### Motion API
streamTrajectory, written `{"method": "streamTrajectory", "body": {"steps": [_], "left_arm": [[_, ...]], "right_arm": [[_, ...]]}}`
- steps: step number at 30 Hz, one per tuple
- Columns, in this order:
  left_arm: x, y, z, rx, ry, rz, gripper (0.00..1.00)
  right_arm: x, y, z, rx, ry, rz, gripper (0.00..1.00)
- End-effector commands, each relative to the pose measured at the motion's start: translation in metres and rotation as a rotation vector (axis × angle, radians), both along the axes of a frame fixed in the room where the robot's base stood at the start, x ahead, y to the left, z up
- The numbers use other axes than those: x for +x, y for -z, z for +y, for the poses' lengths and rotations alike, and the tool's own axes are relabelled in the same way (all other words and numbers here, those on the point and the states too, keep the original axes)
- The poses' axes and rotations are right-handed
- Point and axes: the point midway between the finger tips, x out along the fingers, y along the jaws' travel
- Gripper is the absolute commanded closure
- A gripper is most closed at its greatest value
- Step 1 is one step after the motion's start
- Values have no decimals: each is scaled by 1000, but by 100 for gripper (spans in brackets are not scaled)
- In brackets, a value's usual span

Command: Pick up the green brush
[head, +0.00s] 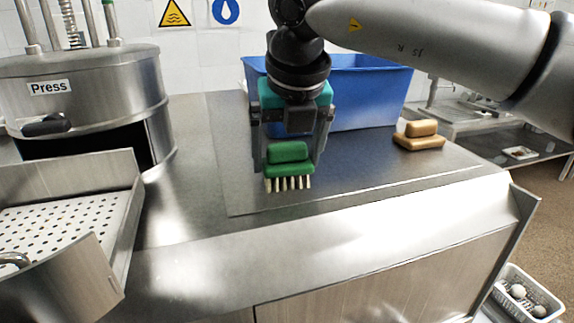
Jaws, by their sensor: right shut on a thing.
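The green brush (288,172) has a raised block handle on top and pale bristles pointing down. It is in the middle of the head view, over the steel counter. My right gripper (290,150) points down from above and is shut on the brush, one finger on each side of it. The bristles are at or close above the counter; I cannot tell whether they touch. My left gripper is not in view.
A blue bin (362,92) stands behind the gripper. A tan brush-shaped block (419,136) lies to the right on the counter (360,185). A steel press (90,85) and a perforated basket (60,215) are at left. A white basket (528,295) sits low at right.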

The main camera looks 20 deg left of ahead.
Motion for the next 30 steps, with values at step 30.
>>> {"method": "streamTrajectory", "body": {"steps": [30], "left_arm": [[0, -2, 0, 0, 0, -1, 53]], "right_arm": [[1, -80, 1, 3, 3, -4, 65]]}}
